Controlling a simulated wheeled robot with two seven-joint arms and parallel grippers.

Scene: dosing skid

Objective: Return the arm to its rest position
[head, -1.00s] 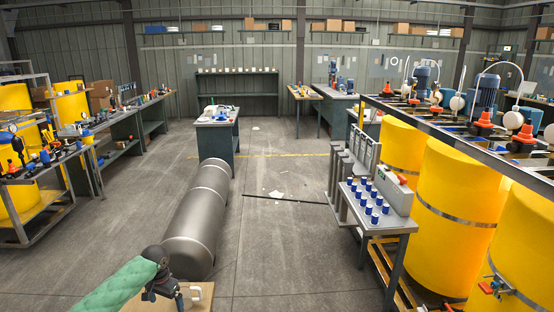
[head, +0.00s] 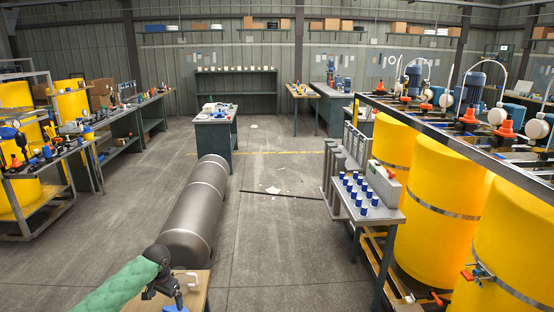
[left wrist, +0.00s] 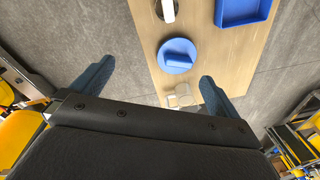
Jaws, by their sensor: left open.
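My left arm in its green sleeve (head: 115,286) reaches in at the bottom left of the head view. My left gripper (head: 172,290) hangs fingers-down over the near end of a wooden-topped table (head: 198,298). In the left wrist view the two dark blue fingers of the gripper (left wrist: 153,72) are spread wide with nothing between them. A round blue piece with a raised grip (left wrist: 177,56) lies on the wooden top (left wrist: 215,60), apart from the fingers. My right gripper is not in view.
On the wooden top are a blue tray (left wrist: 243,12), a white piece (left wrist: 167,9) and a small pale clear piece (left wrist: 182,97). A large grey cylinder (head: 195,215) lies beyond. A bench with blue-capped cups (head: 357,194) stands right. The floor between (head: 270,240) is clear.

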